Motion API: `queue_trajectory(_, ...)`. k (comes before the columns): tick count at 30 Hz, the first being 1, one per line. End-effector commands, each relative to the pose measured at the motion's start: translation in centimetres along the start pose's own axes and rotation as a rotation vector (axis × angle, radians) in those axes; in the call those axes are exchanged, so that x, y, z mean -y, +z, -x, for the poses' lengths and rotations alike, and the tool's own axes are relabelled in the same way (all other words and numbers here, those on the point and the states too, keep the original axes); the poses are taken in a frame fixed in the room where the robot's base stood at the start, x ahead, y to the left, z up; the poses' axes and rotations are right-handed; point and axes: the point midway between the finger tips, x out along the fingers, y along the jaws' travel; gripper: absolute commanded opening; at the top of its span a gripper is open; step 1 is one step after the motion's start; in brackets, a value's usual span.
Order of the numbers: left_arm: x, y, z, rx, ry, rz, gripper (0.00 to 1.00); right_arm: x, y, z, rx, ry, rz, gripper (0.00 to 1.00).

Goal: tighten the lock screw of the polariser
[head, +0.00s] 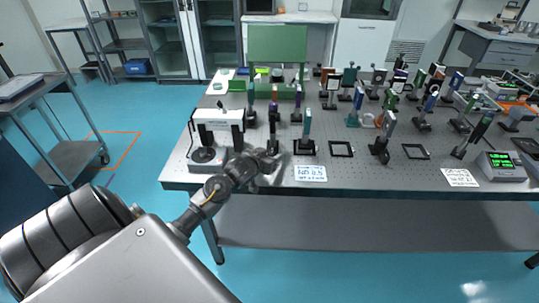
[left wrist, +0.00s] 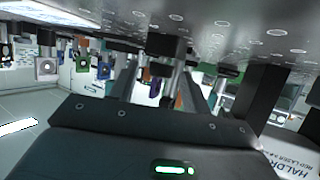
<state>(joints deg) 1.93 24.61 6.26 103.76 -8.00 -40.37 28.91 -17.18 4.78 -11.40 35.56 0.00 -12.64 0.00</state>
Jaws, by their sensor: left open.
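My left gripper (head: 268,160) is at the front edge of the optical table, beside a dark post mount (head: 273,128). In the left wrist view the two fingers of my left gripper (left wrist: 160,90) are apart, and a dark post with a metal stem (left wrist: 168,48) stands between or just beyond them. No contact can be made out. I cannot tell for certain which mount is the polariser, and its lock screw is too small to make out. My right gripper is not in view.
A white laser unit (head: 218,120) stands left of the gripper, with a round dark-topped device (head: 207,158) in front. Several post mounts crowd the right and back of the optical table (head: 330,182). A white card (head: 310,173) lies at the front edge.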

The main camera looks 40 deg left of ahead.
Motion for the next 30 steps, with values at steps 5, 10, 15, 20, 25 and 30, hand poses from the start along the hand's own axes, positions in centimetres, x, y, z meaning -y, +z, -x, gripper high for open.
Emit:
queue_trajectory(5,0.01,0.00,-0.43,0.000,0.000,-0.001,0.48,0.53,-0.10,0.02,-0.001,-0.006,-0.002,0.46)
queue_trajectory(10,0.01,0.01,-0.41,0.000,0.000,-0.001,0.48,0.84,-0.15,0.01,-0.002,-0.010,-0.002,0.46)
queue_trajectory(15,0.02,0.01,-0.39,0.000,-0.001,0.000,0.25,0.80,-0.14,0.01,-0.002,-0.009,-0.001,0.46)
queue_trajectory(20,0.03,0.01,-0.38,0.000,-0.001,-0.001,0.04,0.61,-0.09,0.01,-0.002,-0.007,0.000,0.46)
queue_trajectory(25,-0.08,0.01,-0.47,-0.004,-0.020,0.009,0.03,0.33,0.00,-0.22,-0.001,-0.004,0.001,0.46)
queue_trajectory(30,-0.34,-0.08,-0.55,-0.008,-0.114,0.051,0.03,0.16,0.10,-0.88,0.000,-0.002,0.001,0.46)
